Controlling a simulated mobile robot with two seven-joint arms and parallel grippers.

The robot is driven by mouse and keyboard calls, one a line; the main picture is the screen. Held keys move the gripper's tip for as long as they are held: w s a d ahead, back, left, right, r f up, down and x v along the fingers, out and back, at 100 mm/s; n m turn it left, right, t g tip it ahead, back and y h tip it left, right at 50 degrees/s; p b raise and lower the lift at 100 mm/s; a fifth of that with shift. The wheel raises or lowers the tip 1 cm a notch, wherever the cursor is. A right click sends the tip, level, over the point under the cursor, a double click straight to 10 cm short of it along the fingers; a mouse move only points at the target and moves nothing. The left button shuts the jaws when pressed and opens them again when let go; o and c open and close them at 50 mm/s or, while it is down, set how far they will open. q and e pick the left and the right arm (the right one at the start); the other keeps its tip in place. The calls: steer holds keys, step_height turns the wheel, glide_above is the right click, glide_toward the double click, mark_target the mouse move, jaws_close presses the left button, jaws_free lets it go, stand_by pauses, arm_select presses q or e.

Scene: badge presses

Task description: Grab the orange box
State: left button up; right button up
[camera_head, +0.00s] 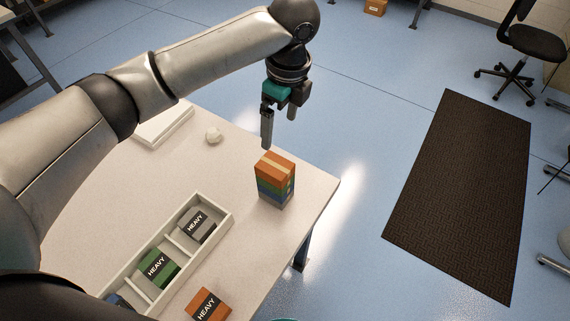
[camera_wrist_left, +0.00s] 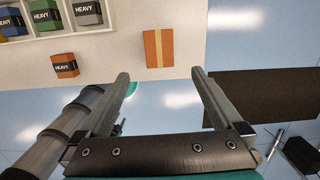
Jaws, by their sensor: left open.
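A stack of boxes (camera_head: 275,182) stands upright near the table's right edge, with an orange box (camera_head: 276,165) on top and green, blue and grey layers below. In the left wrist view the orange top (camera_wrist_left: 158,48) with its tan stripe lies just beyond the fingertips. A second orange box (camera_head: 208,305), with a black "HEAVY" label, sits on the table at the front; it also shows in the left wrist view (camera_wrist_left: 65,66). My left gripper (camera_head: 280,126) is open and empty, above and behind the stack, not touching it.
A white divided tray (camera_head: 222,226) holds grey (camera_head: 198,225), green (camera_head: 158,268) and blue boxes marked "HEAVY" where readable. A small white round object (camera_head: 213,136) and a flat white item (camera_head: 163,124) lie farther back. The table surface (camera_head: 115,190) is clear left of the stack.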

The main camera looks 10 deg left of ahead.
arm_select(q)
steer(key=b, duration=0.1)
glide_above(275, 165)
steer(key=f, duration=0.9)
steer(key=shift+w+d+f, duration=0.1)
steer(key=shift+d+f, duration=0.1)
steer(key=shift+f, duration=0.2)
steer(key=shift+a+f+b, duration=0.15)
steer(key=shift+f+b, duration=0.05)
steer(key=shift+f, duration=1.15)
steer(key=shift+a+f+b, duration=0.15)
steer(key=shift+f+b, duration=0.05)
steer(key=shift+f, duration=1.1)
steer(key=shift+c, duration=0.2)
steer(key=c, duration=1.3)
steer(key=shift+r, duration=0.15)
